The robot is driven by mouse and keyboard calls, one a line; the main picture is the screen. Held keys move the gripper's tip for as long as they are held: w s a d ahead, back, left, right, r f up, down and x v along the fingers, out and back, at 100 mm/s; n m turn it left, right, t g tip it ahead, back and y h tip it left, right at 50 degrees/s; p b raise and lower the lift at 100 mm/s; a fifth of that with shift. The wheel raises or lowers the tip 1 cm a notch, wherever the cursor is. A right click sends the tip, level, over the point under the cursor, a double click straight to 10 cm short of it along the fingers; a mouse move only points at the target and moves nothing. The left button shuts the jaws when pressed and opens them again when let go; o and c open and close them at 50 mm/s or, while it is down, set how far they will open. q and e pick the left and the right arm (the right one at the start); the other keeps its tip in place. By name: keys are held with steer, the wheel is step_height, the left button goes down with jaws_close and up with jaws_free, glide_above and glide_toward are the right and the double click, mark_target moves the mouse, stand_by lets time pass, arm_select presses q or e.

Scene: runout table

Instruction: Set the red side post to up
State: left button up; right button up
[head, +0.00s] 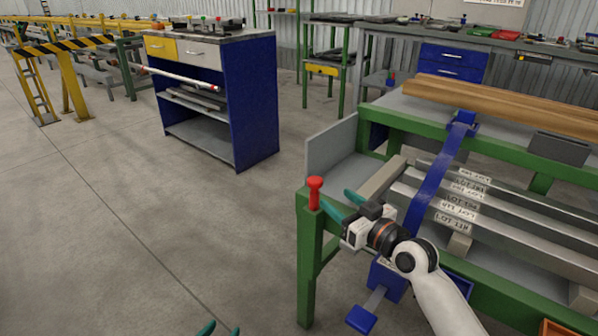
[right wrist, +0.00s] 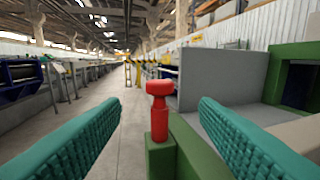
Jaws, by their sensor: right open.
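The red side post (head: 315,193) stands upright on top of the green corner leg of the runout table (head: 311,250). In the right wrist view the red side post (right wrist: 159,112) is between my fingers, with a gap on each side. My right gripper (head: 340,203) is open and just right of the post in the head view, touching nothing that I can make out. My left gripper (head: 220,330) shows only its teal fingertips at the bottom edge of the head view, apart and empty.
A grey plate (head: 332,146) rises behind the post. Steel bars (head: 480,205) with lot labels lie on the table, crossed by a blue arm (head: 437,178). A blue pedal (head: 361,319) hangs below. Floor left of the table is clear up to a blue cabinet (head: 250,110).

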mark_target(319, 187)
steer(key=b+x, duration=0.1)
steer(key=x, duration=0.5)
steer(key=shift+w+a+b, duration=0.2)
steer(key=shift+a+b, duration=0.05)
steer(key=shift+b, duration=0.1)
steer(key=b+x, duration=0.1)
steer(key=x, duration=0.3)
arm_select(q)
step_height(319, 187, up, 11)
steer(key=w+d+t+h, duration=0.1)
steer(key=d+t+h, duration=0.1)
steer(key=t, duration=0.6)
steer(key=shift+w+d, duration=0.15)
steer(key=shift+d, duration=0.05)
arm_select(e)
steer(key=shift+w+a, duration=0.2)
steer(key=shift+w, duration=0.1)
jaws_close()
